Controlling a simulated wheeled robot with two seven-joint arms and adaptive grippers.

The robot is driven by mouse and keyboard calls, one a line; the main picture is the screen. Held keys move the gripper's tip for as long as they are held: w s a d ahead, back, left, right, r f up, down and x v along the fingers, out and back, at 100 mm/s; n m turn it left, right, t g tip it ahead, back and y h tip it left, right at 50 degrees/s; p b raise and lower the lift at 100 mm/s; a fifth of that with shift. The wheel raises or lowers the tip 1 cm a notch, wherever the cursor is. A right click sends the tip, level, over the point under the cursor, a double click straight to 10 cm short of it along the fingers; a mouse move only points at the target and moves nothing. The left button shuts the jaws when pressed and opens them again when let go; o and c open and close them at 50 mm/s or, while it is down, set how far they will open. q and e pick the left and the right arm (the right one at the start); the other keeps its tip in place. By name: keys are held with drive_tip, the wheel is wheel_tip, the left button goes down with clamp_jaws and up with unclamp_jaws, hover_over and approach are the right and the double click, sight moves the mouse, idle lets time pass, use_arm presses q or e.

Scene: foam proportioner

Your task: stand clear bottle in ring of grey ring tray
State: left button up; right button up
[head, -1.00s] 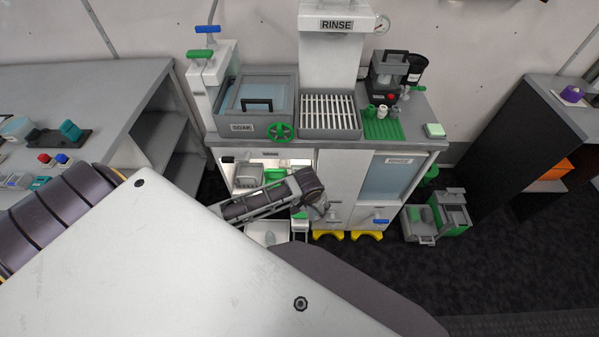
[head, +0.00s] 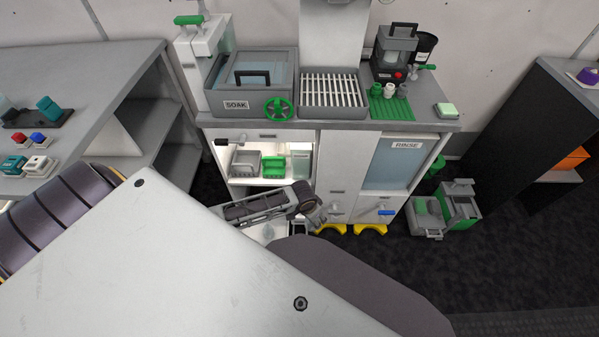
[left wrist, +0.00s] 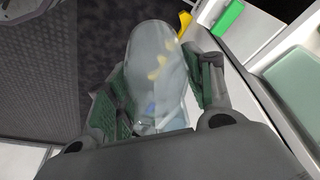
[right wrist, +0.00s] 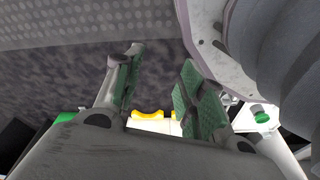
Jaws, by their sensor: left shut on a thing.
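In the left wrist view, the clear bottle (left wrist: 155,65) is between the two green-padded fingers of my left gripper (left wrist: 153,88), which is shut on it. My right gripper (right wrist: 158,92) is open and empty in the right wrist view, above dark floor. I cannot surely pick out the grey ring tray; a grey holder (head: 245,163) stands in the lit compartment beside a green holder (head: 274,167).
The cabinet carries a SOAK basin (head: 250,88), a rinse grating (head: 333,90) and a green mat (head: 391,106). Grey and green containers (head: 445,208) stand on the floor at right. A grey side table (head: 75,75) stands at left. Floor right of the cabinet is mostly clear.

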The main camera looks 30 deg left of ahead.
drive_tip(key=w+a+r+t+y+b, duration=0.1)
drive_tip(key=w+a+r+b, duration=0.3)
drive_tip(key=w+r+b, duration=0.55)
use_arm(q)
drive_tip(key=s+a+f+m+b, duration=0.1)
drive_tip(key=f+b, duration=0.6)
drive_tip(key=f, duration=1)
drive_tip(key=s+a+f+m+b, duration=0.2)
drive_tip(key=f+b, duration=0.5)
drive_tip(key=f, duration=1.1)
drive_tip(key=shift+a+f+m+h, duration=0.25)
drive_tip(key=shift+a+m+h, duration=0.1)
drive_tip(key=shift+m+h, duration=0.05)
use_arm(e)
drive_tip(key=s+a+f+t+y, duration=0.2)
drive_tip(key=a+f+t, duration=0.1)
drive_tip(key=f, duration=0.2)
drive_tip(key=shift+a+m, duration=0.2)
drive_tip(key=shift+m, duration=0.2)
drive_tip(key=shift+f, duration=0.1)
